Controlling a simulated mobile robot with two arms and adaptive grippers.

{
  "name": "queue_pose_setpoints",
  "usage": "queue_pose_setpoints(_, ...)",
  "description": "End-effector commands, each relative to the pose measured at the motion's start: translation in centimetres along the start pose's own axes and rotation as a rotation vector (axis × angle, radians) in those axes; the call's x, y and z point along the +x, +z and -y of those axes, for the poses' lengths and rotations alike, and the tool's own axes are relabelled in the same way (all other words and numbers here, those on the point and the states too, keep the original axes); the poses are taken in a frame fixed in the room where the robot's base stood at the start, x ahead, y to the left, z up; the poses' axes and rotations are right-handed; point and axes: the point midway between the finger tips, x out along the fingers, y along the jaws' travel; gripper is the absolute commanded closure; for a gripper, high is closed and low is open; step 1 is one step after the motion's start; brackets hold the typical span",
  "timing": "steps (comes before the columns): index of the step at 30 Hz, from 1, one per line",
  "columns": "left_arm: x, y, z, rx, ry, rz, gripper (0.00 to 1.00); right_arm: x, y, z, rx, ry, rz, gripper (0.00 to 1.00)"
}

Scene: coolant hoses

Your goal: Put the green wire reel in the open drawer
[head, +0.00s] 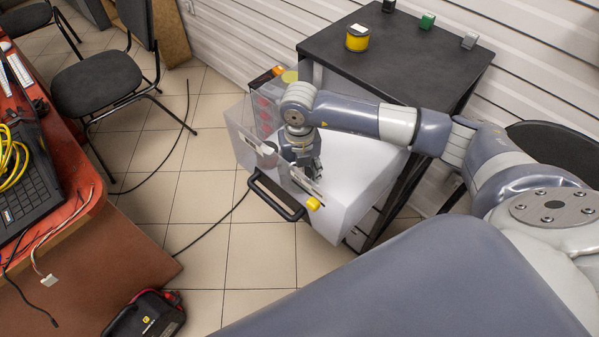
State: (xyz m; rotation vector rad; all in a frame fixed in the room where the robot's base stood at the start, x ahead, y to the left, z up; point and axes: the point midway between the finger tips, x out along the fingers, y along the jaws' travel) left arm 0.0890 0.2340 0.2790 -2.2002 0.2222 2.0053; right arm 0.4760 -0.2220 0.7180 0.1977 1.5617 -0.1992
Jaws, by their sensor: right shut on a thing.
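The open drawer (345,195) is a white drawer pulled out of the dark cabinet, with clear upright panels and a black handle (275,197) at its front. My right gripper (303,172) points down at the drawer's front part, close to a clear panel. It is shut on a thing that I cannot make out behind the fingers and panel. I cannot clearly identify the green wire reel. My left gripper is out of view.
A red workbench (75,210) with a laptop and yellow cable stands at the left. Black chairs and a floor cable are beyond it.

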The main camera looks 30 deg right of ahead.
Motion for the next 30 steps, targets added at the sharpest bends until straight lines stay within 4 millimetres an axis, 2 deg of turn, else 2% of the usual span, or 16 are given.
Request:
queue_pose_setpoints(5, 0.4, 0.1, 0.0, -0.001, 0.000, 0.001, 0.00, 0.4, 0.0, 0.0, 0.000, 0.000, 0.000, 0.81)
queue_pose_setpoints(6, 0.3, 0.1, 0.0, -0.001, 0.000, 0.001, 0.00, 0.3, 0.0, 0.0, 0.000, 0.000, 0.000, 0.44)
queue_pose_setpoints(8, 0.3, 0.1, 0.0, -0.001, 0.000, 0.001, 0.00, 0.3, 0.0, 0.0, 0.000, 0.000, -0.001, 0.30)
queue_pose_setpoints(9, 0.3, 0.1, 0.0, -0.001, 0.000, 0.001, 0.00, 0.3, 0.0, 0.0, 0.000, 0.000, -0.001, 0.28)
queue_pose_setpoints(18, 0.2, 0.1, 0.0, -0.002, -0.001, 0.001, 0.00, 0.2, 0.0, 0.0, 0.000, 0.000, -0.001, 0.28)
queue_pose_setpoints(22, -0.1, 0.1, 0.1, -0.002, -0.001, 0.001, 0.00, -0.5, 0.0, -0.1, -0.001, 0.001, 0.001, 0.28)
queue_pose_setpoints(26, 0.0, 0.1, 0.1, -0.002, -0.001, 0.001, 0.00, -2.6, 0.1, -0.1, -0.002, 0.003, 0.004, 0.28)
queue_pose_setpoints(30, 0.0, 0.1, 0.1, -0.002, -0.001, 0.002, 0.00, -5.7, 0.1, -0.1, -0.002, 0.003, 0.004, 0.28)
